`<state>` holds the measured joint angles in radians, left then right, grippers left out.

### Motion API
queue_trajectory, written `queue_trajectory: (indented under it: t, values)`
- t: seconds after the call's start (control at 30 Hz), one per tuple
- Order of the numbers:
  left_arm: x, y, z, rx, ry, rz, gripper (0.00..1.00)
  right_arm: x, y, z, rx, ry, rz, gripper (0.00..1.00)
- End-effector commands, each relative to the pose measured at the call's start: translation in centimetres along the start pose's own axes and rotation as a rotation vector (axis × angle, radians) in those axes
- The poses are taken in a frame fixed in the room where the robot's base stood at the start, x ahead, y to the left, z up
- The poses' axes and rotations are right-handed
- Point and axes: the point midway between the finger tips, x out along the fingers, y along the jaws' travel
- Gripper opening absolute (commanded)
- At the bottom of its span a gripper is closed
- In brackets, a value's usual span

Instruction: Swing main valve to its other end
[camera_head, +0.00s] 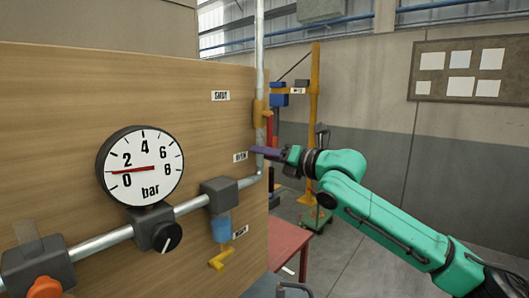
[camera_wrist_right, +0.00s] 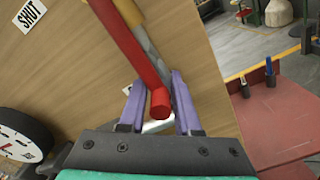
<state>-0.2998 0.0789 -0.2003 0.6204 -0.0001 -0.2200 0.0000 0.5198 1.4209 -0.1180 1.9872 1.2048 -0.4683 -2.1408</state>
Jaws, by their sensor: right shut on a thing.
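The main valve (camera_head: 259,112) is a yellow body on the vertical grey pipe at the right edge of the wooden panel. Its red lever (camera_head: 269,130) hangs down along the pipe towards the OPEN label (camera_head: 240,157). The SHUT label (camera_head: 220,96) is higher up. My right gripper (camera_head: 262,152) is at the lower end of the lever. In the right wrist view the red lever (camera_wrist_right: 135,50) runs down between the purple fingers (camera_wrist_right: 155,104), which are shut on it near its tip. My left gripper is not in view.
A pressure gauge (camera_head: 141,167) is on the panel; its red needle points left, between 0 and 2. Below it are a black knob (camera_head: 167,237), an orange handle (camera_head: 45,288) and a yellow lever (camera_head: 222,259). A red table (camera_head: 286,241) stands beside the panel.

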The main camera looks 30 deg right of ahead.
Motion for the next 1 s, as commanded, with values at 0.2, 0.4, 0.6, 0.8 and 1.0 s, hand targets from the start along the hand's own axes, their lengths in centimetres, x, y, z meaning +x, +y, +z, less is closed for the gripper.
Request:
queue_trajectory:
  t: [0.2, 0.4, 0.6, 0.8, 1.0]
  values:
    - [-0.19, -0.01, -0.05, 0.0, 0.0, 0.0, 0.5, -0.3, 0.59, 1.04, -0.05, -0.023, 0.009, 0.0]
    - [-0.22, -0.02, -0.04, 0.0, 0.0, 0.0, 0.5, -0.33, 0.65, 1.14, -0.061, -0.026, 0.009, 0.0]
    - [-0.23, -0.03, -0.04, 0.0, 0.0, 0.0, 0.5, -0.34, 0.66, 1.19, -0.061, -0.027, 0.009, 0.0]
    - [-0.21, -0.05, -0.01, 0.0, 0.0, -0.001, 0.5, -0.25, 0.55, 0.9, -0.058, -0.02, 0.008, 0.52]
    - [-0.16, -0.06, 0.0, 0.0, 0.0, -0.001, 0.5, -0.17, 0.46, 0.58, -0.057, -0.014, 0.007, 0.52]
